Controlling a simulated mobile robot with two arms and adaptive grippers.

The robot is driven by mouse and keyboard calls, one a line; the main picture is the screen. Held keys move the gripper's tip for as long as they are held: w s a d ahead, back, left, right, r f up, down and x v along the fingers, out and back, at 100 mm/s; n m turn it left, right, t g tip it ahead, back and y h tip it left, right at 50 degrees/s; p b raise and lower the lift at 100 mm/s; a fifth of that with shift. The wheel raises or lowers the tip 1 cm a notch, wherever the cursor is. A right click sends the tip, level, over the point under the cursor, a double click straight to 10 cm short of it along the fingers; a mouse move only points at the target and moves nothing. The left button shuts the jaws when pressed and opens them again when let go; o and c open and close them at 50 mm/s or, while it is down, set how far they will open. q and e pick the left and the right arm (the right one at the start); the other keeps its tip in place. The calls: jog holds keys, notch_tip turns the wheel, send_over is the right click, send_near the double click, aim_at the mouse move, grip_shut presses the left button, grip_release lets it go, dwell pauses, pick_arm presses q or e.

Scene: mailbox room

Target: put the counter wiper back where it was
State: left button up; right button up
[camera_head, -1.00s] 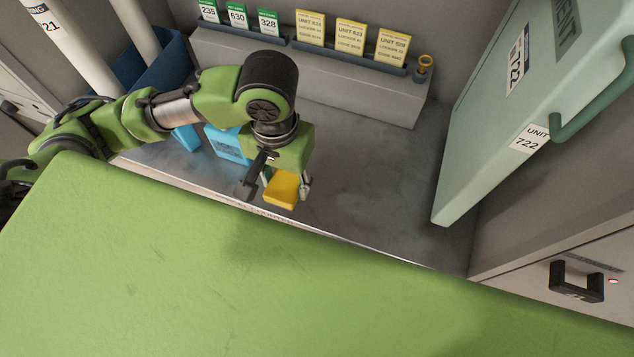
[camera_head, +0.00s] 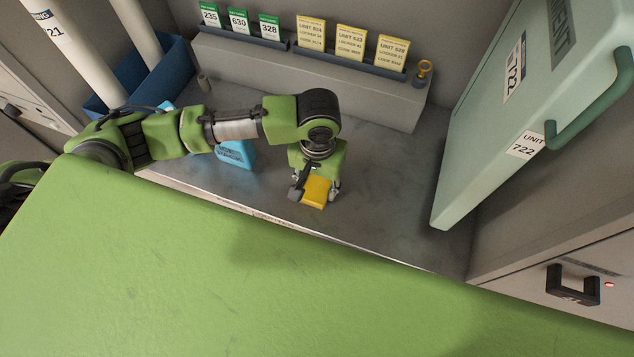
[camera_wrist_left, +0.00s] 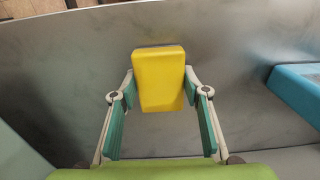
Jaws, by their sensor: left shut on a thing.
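The counter wiper appears as a yellow block (camera_head: 317,192) with a dark strip along one edge. My left gripper (camera_head: 315,190) is shut on it, over the grey counter near its front edge. In the left wrist view the yellow block (camera_wrist_left: 158,78) sits between the two fingertips of my left gripper (camera_wrist_left: 160,90). I cannot tell whether the block touches the counter. My right gripper is not in view.
The grey counter (camera_head: 385,190) is clear right of the gripper. A blue box (camera_head: 237,153) stands left, partly behind my arm. A raised ledge (camera_head: 380,98) with green and yellow cards runs along the back. An open pale green door (camera_head: 480,130) stands at right.

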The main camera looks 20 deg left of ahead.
aim_at(318, 187)
pick_arm(q)
jog(key=shift+f, duration=0.1)
jog(key=o, duration=1)
notch_tip(318, 187, up, 12)
jog(key=shift+d+r, duration=0.1)
jog(key=shift+r, duration=0.05)
dwell(0.3)
